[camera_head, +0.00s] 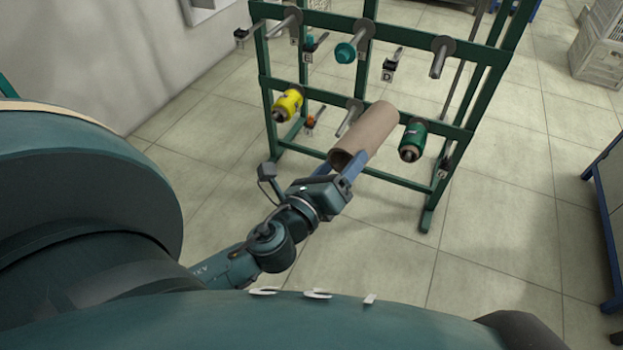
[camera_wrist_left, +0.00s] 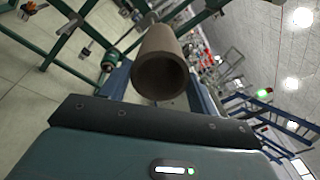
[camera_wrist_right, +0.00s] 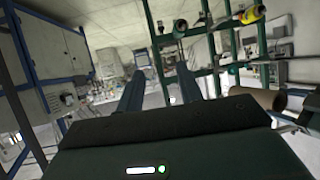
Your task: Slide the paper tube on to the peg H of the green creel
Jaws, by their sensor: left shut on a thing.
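The brown paper tube (camera_head: 372,132) is held in my left gripper (camera_head: 346,170), whose blue fingers grip its near end. In the left wrist view the tube (camera_wrist_left: 165,45) points away from me, with its dark open end towards the camera. The green creel (camera_head: 315,97) stands just beyond. A bare lower peg (camera_head: 348,121) shows just left of the tube, between a yellow bobbin and a green bobbin; the tube appears beside it. I cannot read a letter H on any label. My right gripper (camera_wrist_right: 158,82) is open and empty in the right wrist view.
The yellow bobbin (camera_head: 288,104) and green bobbin (camera_head: 412,141) sit on lower pegs close to the tube. Upper pegs include one with a teal piece (camera_head: 346,53) and a bare one (camera_head: 439,60). Grey crates (camera_head: 598,50) stand at the right.

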